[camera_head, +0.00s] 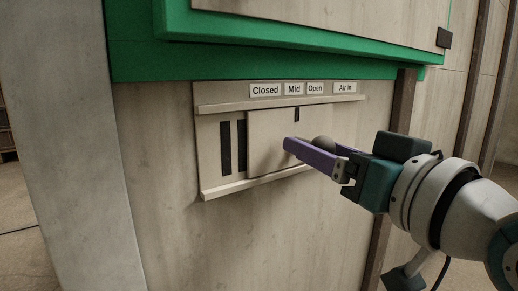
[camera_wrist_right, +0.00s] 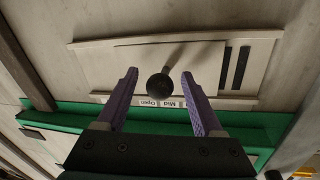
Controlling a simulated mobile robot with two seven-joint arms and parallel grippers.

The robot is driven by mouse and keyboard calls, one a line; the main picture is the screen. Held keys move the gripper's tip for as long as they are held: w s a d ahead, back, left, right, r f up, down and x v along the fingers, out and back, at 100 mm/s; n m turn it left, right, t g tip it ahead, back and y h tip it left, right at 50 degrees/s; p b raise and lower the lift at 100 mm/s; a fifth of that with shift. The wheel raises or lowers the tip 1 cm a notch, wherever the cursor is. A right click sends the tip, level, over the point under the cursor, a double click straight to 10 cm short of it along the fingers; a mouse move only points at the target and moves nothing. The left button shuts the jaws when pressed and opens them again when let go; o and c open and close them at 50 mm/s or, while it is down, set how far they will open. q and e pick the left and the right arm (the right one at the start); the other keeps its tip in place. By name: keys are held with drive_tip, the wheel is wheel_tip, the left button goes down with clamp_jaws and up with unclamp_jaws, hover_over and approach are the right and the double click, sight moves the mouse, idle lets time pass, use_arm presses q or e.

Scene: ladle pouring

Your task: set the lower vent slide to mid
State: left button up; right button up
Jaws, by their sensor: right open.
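The lower vent slide (camera_head: 270,145) is a pale wooden panel between two rails under the labels. A small dark mark (camera_head: 297,114) at its top edge stands below the "Mid" label (camera_head: 293,89). Two dark vent slots (camera_head: 226,147) show uncovered left of the slide. My right gripper (camera_head: 304,146) has purple fingers and is open at the slide's knob. In the wrist view the dark round knob (camera_wrist_right: 160,87) shows between the spread fingertips (camera_wrist_right: 159,77), with a gap on each side. In the head view a finger partly hides the knob. My left gripper is not in view.
The "Closed" label (camera_head: 265,90) is left of "Mid", "Open" (camera_head: 315,88) is right of it, and "Air in" (camera_head: 344,88) is farther right. A green frame (camera_head: 150,62) juts out above the vent. The wooden wall below is clear.

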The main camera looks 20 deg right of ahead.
drive_tip(key=shift+s+d+r+p, duration=0.1)
drive_tip(key=shift+s+p, duration=0.25)
drive_tip(key=shift+s, duration=0.25)
drive_tip(key=s+d+p, duration=0.1)
drive_tip(key=s+p, duration=0.2)
drive_tip(key=s, duration=0.5)
drive_tip(key=shift+s, duration=0.35)
drive_tip(key=shift+d, duration=0.1)
